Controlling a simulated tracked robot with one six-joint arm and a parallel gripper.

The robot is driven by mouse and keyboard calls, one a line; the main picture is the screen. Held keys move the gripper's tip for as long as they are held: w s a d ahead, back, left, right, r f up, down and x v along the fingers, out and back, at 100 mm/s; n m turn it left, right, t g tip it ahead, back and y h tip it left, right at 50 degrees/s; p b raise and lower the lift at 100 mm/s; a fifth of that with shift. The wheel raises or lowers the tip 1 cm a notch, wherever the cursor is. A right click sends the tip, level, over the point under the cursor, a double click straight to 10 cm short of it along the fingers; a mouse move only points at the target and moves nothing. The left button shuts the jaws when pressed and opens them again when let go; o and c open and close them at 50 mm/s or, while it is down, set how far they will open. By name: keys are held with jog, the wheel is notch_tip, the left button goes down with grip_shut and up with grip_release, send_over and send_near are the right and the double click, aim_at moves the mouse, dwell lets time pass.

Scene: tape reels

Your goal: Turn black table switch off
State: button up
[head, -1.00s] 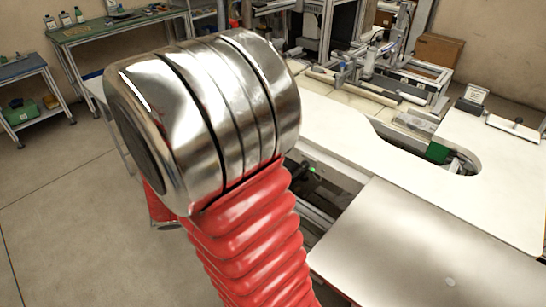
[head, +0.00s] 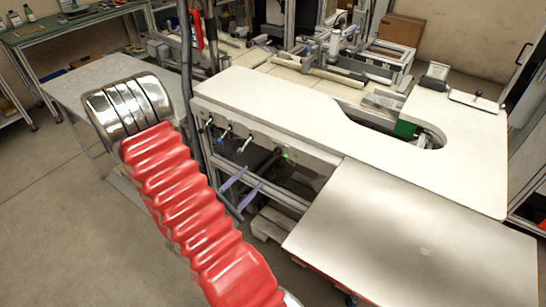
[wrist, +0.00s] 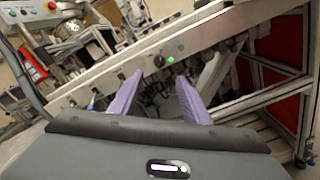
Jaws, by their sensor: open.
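My gripper (head: 254,175) has two purple fingers and is open and empty, in front of and below the rail. In the wrist view my gripper (wrist: 159,76) has its fingertips spread on either side below the switch, apart from it. The switch's exact setting is too small to tell.
Other small knobs (head: 225,135) line the rail to the left. The white table (head: 300,105) overhangs the rail. A bare metal plate (head: 410,230) is at the right front. A red-and-black device (wrist: 33,65) hangs at the left in the wrist view. Open floor lies left.

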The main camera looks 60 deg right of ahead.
aim_at(276, 154)
jog(key=shift+d, duration=0.2)
jog(key=shift+s+d, duration=0.35)
jog(key=shift+d, duration=1.85)
jog(key=shift+s+d, duration=0.4)
jog(key=shift+d, duration=1.85)
jog(key=shift+s+d, duration=0.35)
jog(key=shift+d, duration=1.85)
jog(key=shift+c, duration=0.6)
jog(key=c, duration=0.9)
